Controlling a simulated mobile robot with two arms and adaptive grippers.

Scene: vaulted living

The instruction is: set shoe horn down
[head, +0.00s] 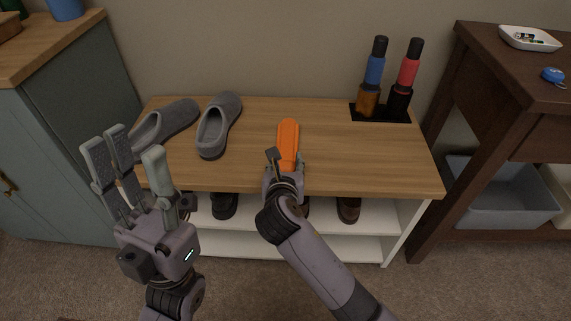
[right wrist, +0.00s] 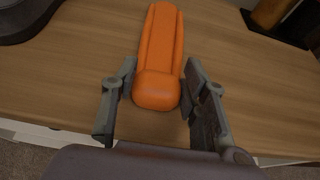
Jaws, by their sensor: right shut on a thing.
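The orange shoe horn (head: 288,137) is over the wooden top of the bench (head: 255,175), its long end pointing toward the wall. My right gripper (head: 284,163) is shut on its near end. In the right wrist view the shoe horn (right wrist: 160,50) runs away between the fingers of my right gripper (right wrist: 160,97). I cannot tell whether it touches the wood. My left gripper (head: 128,158) is open and empty, raised in front of the bench's left end.
Grey slippers (head: 218,126) lie at the bench's left. Two bottles, one with a blue band (head: 374,72) and one with a red band (head: 408,73), stand on a black tray (head: 381,113) at the back right. Bare wood lies right of the shoe horn. Shoes (head: 348,209) sit below.

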